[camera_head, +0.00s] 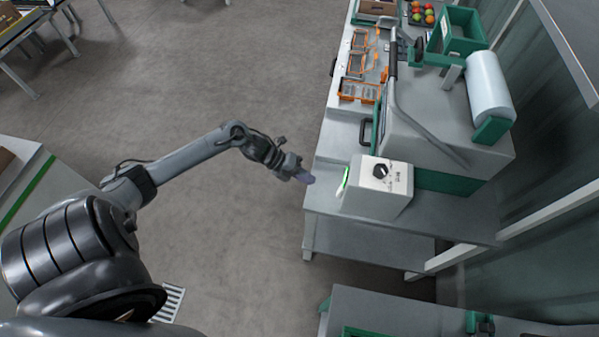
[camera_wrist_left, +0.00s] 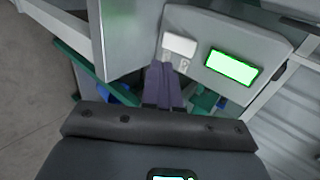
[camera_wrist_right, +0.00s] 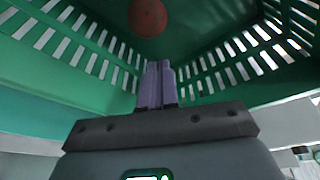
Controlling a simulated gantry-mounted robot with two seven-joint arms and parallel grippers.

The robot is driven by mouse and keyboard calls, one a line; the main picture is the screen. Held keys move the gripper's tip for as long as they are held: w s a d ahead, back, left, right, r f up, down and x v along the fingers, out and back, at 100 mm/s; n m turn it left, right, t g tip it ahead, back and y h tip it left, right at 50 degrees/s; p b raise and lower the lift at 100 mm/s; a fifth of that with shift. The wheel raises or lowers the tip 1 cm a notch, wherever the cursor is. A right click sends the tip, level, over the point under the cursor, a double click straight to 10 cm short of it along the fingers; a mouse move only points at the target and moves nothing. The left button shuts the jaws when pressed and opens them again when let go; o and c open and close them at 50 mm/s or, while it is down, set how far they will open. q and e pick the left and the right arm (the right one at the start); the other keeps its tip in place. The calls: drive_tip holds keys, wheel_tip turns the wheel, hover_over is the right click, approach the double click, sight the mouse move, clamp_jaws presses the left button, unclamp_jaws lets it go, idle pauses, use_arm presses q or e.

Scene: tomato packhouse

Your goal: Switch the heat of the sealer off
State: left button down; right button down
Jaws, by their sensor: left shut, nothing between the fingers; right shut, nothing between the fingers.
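The sealer's pale control box (camera_head: 378,188) stands on the bench with a black dial (camera_head: 380,171) on top. Its left-facing panel glows green in the head view. In the left wrist view, that panel (camera_wrist_left: 205,28) carries a white switch (camera_wrist_left: 180,45) and a lit green display (camera_wrist_left: 232,66). My left gripper (camera_head: 308,179) is shut and empty, just left of the box. In the left wrist view its purple fingertips (camera_wrist_left: 162,68) appear just below the white switch; contact cannot be told. My right gripper (camera_wrist_right: 156,68) is shut and empty by a green slatted crate (camera_wrist_right: 75,40).
The sealer's grey body (camera_head: 450,115), with a film roll (camera_head: 489,84), stands behind the box. Orange-edged trays (camera_head: 358,92) lie farther along the bench. A red tomato (camera_wrist_right: 147,18) shows in the right wrist view. The floor (camera_head: 250,60) left of the bench is clear.

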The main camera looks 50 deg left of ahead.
sight(340, 191)
use_arm(q)
drive_tip(key=x, duration=0.4)
drive_tip(key=r+x, duration=0.1)
drive_tip(key=x, duration=0.2)
drive_tip(key=shift+w+d, duration=0.15)
drive_tip(key=shift+d, duration=0.1)
use_arm(e)
drive_tip(key=shift+r, duration=0.1)
use_arm(q)
drive_tip(key=shift+w+d+f, duration=0.2)
drive_tip(key=shift+w+d, duration=0.35)
drive_tip(key=shift+d, duration=0.05)
use_arm(e)
drive_tip(key=shift+d, duration=0.15)
